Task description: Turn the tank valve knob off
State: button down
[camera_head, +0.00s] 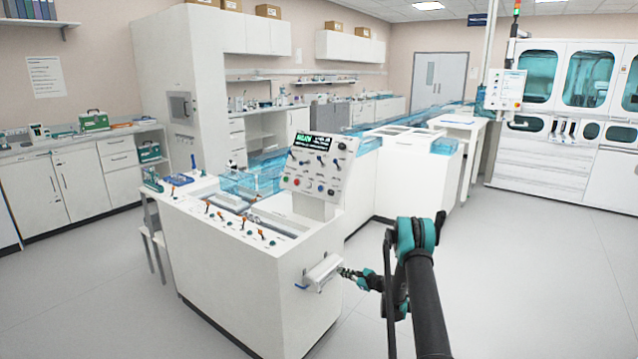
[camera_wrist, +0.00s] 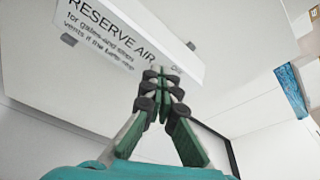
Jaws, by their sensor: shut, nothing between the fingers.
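A white box (camera_head: 320,271) sticks out from the end face of the white console (camera_head: 240,290). A small blue part (camera_head: 300,286) shows at its lower left. In the wrist view, a white surface (camera_wrist: 120,50) carries the printed words "RESERVE AIR". My gripper (camera_head: 343,271) is at the right end of the box in the head view. In the wrist view my gripper (camera_wrist: 165,76) is shut and empty, with its fingertips over the right end of the label. I cannot make out the valve knob for certain; the fingers may hide it. Contact cannot be told.
A control panel (camera_head: 320,165) with several knobs and buttons stands on the console. Several orange-tipped levers (camera_head: 236,220) line its top. Blue clear track covers (camera_head: 265,172) run behind. The grey floor (camera_head: 490,270) is free to the right.

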jog(key=shift+s+r, duration=0.2)
jog(key=v, duration=0.3)
jog(key=f+v, duration=0.1)
jog(key=v, duration=0.1)
jog(key=shift+s+d, duration=0.15)
jog(key=shift+d, duration=0.35)
jog(key=s+a+r+n+g+h, duration=0.2)
jog(key=s+r+n, duration=0.3)
jog(key=s+r, duration=0.4)
jog(key=s+a+r+n+g+h, duration=0.1)
jog(key=s+r+n+g+h, duration=0.3)
jog(key=s+r, duration=0.6)
jog(key=s+d+r+n+h, duration=0.1)
jog(key=s+d+n, duration=0.1)
jog(key=s, duration=0.8)
jog(key=s+d+r+n+h, duration=0.1)
jog(key=s+n, duration=0.4)
jog(key=s, duration=0.6)
jog(key=s+d+r+n+h, duration=0.1)
jog(key=s+d+n+h, duration=0.2)
jog(key=s, duration=0.8)
jog(key=shift+s+d+r+n, duration=0.15)
jog(key=shift+s+d+n, duration=0.1)
jog(key=shift+n, duration=0.45)
